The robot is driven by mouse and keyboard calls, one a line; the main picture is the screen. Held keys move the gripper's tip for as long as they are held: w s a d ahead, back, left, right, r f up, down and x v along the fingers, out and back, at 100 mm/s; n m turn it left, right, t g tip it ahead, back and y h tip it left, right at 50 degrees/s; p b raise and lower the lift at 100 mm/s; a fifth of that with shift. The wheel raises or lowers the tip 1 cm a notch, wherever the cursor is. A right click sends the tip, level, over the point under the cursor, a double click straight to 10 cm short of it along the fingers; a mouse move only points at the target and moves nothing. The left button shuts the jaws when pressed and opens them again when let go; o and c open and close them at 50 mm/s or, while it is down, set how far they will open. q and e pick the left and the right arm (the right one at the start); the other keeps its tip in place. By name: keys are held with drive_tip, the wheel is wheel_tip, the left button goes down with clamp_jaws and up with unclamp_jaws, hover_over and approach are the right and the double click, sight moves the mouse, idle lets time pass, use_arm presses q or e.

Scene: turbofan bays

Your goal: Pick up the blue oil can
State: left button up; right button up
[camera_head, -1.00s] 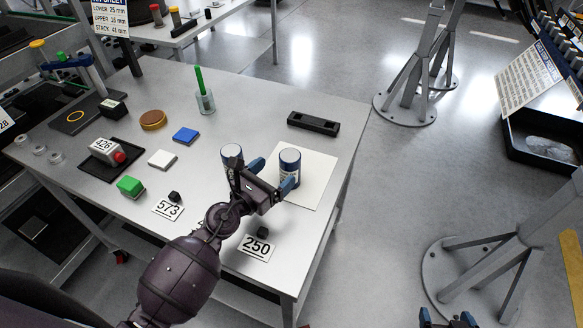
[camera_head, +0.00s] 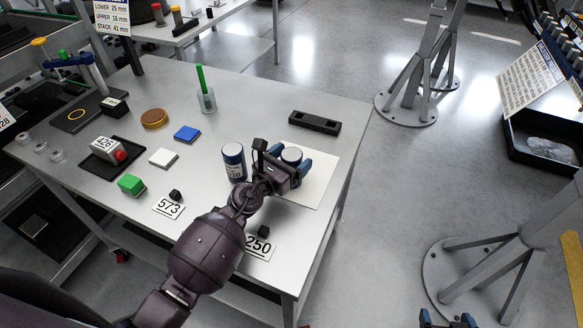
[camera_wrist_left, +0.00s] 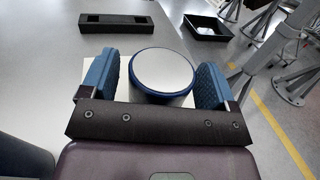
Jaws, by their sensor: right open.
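A blue can with a pale top (camera_head: 291,154) stands on the white sheet at the right side of the table. My left gripper (camera_head: 288,160) is open, with its blue fingers on either side of this can. The left wrist view shows the can's round top (camera_wrist_left: 162,72) between the fingers, with a gap on both sides. A second blue can (camera_head: 234,163) with a white label stands just left of the gripper. The lower part of the first can is hidden by my gripper. My right gripper (camera_head: 448,321) is open and empty at the bottom edge, away from the table.
A white sheet (camera_head: 318,185) lies under the first can. A black slotted block (camera_head: 315,123) lies behind it. A glass with a green stick (camera_head: 206,100), a blue block (camera_head: 186,134), a white block (camera_head: 163,158) and a green block (camera_head: 131,185) stand to the left.

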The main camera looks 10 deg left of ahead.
use_arm(q)
drive_tip(key=c, duration=1)
drive_tip(key=shift+o, duration=0.2)
